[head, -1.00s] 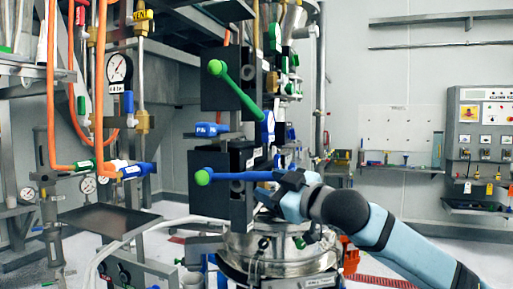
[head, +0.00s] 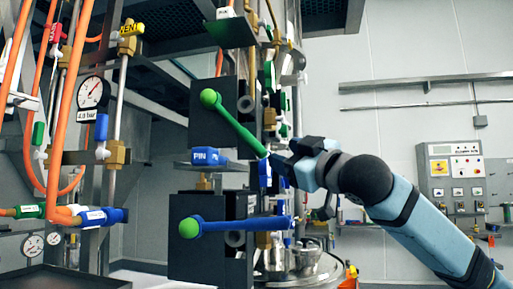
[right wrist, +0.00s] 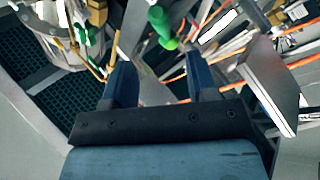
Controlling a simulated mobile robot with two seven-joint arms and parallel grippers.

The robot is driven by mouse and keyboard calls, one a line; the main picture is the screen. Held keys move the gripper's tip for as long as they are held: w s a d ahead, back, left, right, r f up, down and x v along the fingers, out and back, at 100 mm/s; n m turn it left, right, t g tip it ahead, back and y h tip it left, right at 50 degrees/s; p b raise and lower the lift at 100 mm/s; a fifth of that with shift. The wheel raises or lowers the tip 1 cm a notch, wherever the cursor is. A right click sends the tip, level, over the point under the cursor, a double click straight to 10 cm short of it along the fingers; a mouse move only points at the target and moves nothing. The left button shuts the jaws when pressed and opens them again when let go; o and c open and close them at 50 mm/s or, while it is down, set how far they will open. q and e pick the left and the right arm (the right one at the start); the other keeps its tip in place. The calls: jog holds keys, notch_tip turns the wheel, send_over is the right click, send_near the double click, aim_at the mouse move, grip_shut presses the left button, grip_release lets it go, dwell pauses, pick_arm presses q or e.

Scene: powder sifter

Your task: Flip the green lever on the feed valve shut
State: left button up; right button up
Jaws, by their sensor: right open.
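The green lever (head: 236,125) is a straight green bar with a round green knob (head: 210,98) at its upper left end. It slopes down to the right across the upper black valve block (head: 228,105). My right gripper (head: 279,165) is open near the lever's lower right end; in the head view I cannot tell whether they touch. In the right wrist view both dark fingers (right wrist: 157,75) are spread apart. A green part with a rounded end (right wrist: 162,28) shows beyond the gap between them. My left gripper is not in view.
Just below, a blue lever (head: 240,224) with a green knob lies nearly level on a lower black block (head: 205,262). A blue PIN handle (head: 207,157) sits between the blocks. Orange hoses and a gauge (head: 93,92) stand left. The wall side at right is open.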

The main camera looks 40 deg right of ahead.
aim_at(259, 146)
jog(key=x, duration=0.9)
jog(key=shift+w+r, duration=0.1)
jog(key=shift+w, duration=0.05)
grip_shut()
